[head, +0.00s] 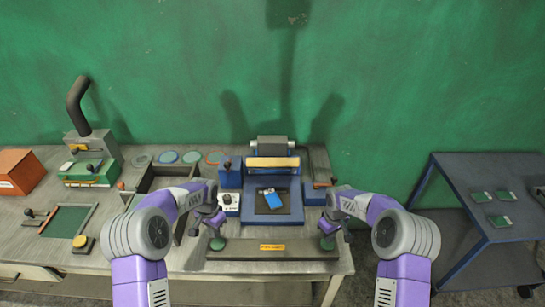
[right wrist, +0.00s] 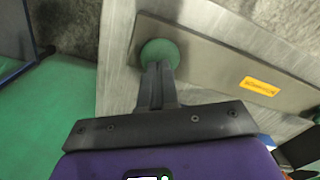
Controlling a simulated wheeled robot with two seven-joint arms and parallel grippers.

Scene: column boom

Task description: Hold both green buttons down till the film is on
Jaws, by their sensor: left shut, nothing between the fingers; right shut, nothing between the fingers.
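A long grey-brown control bar (head: 235,253) with an orange label lies along the table's front edge. The left green button (head: 217,244) is at its left end and the right green button (head: 327,243) at its right end. My left gripper (head: 216,229) is shut and points down just above or on the left button. My right gripper (head: 327,230) is shut at the right button. In the right wrist view its closed fingertips (right wrist: 158,68) overlap the green dome (right wrist: 160,52); I cannot tell whether either button is pressed. Behind the bar, a blue press (head: 271,184) holds a small blue piece (head: 274,201) on a dark plate.
A roller (head: 272,143) and a yellow bar (head: 272,162) sit above the press. A white control box (head: 229,203) stands left of it. A green machine (head: 90,170) and orange box (head: 22,170) are further left. A cart (head: 487,160) with green boards stands at right.

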